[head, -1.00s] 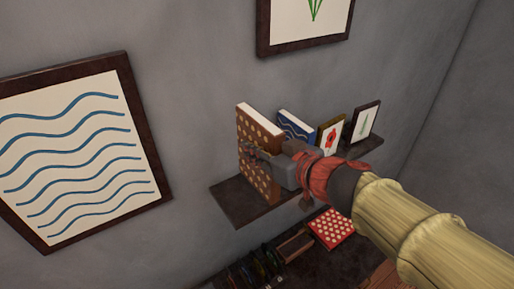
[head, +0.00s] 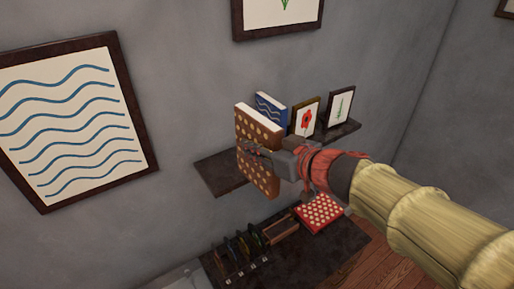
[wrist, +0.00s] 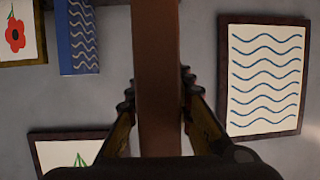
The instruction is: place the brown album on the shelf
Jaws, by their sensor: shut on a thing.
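The brown album (head: 257,135) has pale dots and white page edges. My gripper (head: 262,157) is shut on it and holds it upright, in front of the shelf (head: 222,176) in the head view. The album covers part of the shelf's front edge, and its lower end shows below the shelf's level in the picture. I cannot tell how far it is from the shelf. In the wrist view the album's brown edge (wrist: 157,80) runs between my two fingers.
A blue wave-patterned book (head: 270,108), a poppy picture (head: 305,118) and a green plant picture (head: 341,105) stand on the shelf. The shelf's left end is bare. Below, a dark surface bears a red dotted album (head: 320,211), a wooden box (head: 280,230) and several racked discs.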

